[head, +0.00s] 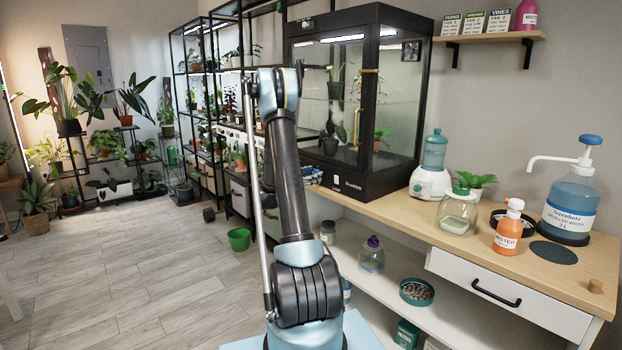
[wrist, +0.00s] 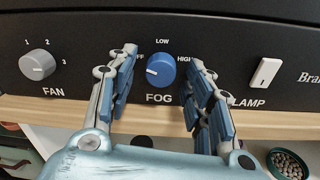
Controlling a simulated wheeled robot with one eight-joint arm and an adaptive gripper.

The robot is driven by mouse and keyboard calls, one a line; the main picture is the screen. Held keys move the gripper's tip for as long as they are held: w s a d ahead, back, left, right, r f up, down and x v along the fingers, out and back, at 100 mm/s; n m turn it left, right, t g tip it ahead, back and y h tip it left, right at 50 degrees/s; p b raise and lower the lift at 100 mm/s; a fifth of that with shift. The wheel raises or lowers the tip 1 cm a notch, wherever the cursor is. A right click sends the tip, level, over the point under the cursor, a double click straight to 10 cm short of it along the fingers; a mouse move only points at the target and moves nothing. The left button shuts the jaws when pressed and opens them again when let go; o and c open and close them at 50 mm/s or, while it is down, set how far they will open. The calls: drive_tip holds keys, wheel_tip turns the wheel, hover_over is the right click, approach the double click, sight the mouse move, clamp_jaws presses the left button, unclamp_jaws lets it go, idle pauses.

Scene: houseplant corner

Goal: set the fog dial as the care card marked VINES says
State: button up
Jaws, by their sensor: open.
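The blue fog dial (wrist: 161,70) is on the black front panel in the wrist view. OFF is at its left, LOW above it and HIGH at its right. Its white pointer mark points left, toward OFF. My gripper (wrist: 162,66) is open, with one finger on each side of the dial and gaps showing between fingers and dial. The VINES card (head: 498,21) stands on the wall shelf in the head view, rightmost of three cards. Its FAN line seems to read 2; the line below is too small to read. My arm hides the fog dial in the head view.
The grey fan dial (wrist: 36,64) is left of the fog dial, and the white lamp switch (wrist: 264,73) is right of it. The glass cabinet (head: 375,110) stands on the wooden counter (head: 405,212). A mister bottle (head: 508,228) and a water jug (head: 570,205) stand further right.

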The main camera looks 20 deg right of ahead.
drive_tip(key=c, duration=1)
drive_tip(key=shift+c, duration=0.2)
